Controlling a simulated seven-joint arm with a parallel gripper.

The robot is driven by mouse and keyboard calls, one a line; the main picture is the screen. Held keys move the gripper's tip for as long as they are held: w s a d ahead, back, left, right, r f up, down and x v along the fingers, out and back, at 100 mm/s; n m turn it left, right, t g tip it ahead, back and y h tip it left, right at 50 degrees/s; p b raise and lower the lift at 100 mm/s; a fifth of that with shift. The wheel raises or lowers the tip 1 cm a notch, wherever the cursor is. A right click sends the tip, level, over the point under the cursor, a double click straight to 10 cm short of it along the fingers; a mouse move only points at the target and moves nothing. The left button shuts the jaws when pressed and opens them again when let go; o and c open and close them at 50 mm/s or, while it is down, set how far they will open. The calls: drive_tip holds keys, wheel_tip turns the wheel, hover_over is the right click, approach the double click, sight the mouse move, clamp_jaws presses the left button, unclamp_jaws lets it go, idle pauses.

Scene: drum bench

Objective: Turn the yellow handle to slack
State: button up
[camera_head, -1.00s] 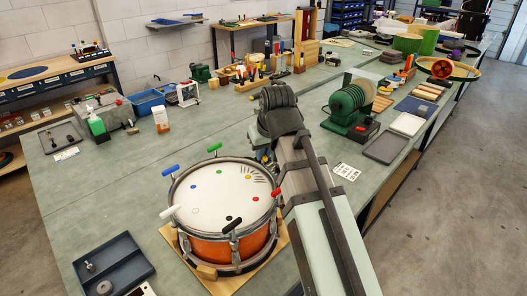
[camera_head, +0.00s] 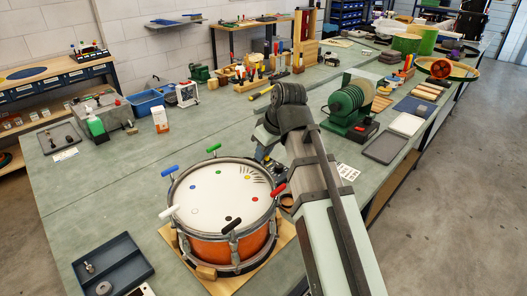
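The drum (camera_head: 210,247) has an orange shell and a white head with coloured dots, one of them yellow (camera_head: 247,177). T-handles stand around its rim: blue (camera_head: 169,171), green (camera_head: 214,148), white (camera_head: 167,211), black (camera_head: 232,225) and red (camera_head: 278,189). I cannot make out a yellow handle; the rim beside the yellow dot is partly covered by my arm. My gripper (camera_head: 268,161) points down at the drum's upper right rim, between the green and red handles. Its fingers are small, dark and partly hidden, so their opening and any contact cannot be told.
The drum sits on a wooden board (camera_head: 287,237). A blue-grey tray (camera_head: 125,268) lies at front left. A green machine (camera_head: 348,106) stands right of my arm. A yellow-ended tool (camera_head: 262,92) lies behind.

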drive_tip(key=o, duration=0.4)
drive_tip(key=v, duration=1.4)
drive_tip(key=shift+f, duration=0.1)
